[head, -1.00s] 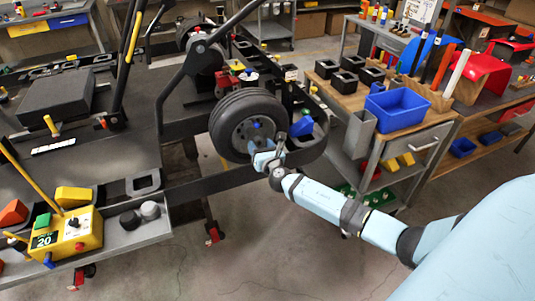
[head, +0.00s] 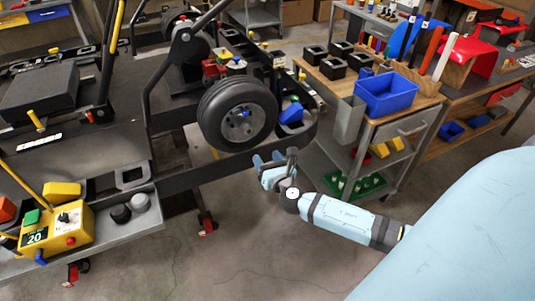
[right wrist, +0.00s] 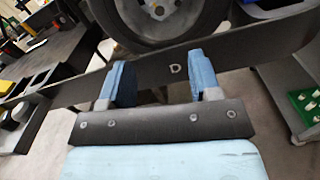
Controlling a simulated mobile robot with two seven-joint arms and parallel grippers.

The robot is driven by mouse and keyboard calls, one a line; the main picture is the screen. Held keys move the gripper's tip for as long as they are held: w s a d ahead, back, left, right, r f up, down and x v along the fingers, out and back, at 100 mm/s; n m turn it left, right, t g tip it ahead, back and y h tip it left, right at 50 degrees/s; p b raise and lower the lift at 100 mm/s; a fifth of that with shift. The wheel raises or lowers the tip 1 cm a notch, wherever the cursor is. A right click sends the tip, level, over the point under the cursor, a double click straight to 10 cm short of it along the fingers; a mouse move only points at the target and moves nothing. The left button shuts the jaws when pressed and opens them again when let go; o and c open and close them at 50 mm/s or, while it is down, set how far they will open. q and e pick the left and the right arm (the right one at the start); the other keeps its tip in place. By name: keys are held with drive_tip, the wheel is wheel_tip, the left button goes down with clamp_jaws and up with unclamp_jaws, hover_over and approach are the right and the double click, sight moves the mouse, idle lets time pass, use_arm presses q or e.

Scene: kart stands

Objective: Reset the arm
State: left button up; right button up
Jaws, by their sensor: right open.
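My right gripper (head: 268,160) is open and empty in the head view, below and a little right of the kart's wheel (head: 237,114). My right arm reaches in from the right. My left gripper is not in view.
A workbench cart with a blue bin (head: 386,95) and black blocks stands to the right. A yellow control box (head: 57,231) sits on the grey shelf at the lower left. The floor (head: 230,255) in front of my right arm is clear.

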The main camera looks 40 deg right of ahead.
idle(0.3)
drive_tip(key=s+a+f+m+g+y+p, duration=0.1)
drive_tip(key=s+a+m+g+y+p, duration=0.2)
drive_tip(key=s+a+m, duration=0.7)
drive_tip(key=s+a+f+m+g+y+p, duration=0.2)
drive_tip(key=s+a+m, duration=0.8)
drive_tip(key=m, duration=0.8)
drive_tip(key=s+g+y+p, duration=0.1)
drive_tip(key=s+y+p, duration=0.1)
drive_tip(key=s+p, duration=0.1)
drive_tip(key=shift+f+y, duration=0.25)
drive_tip(key=shift+y, duration=0.05)
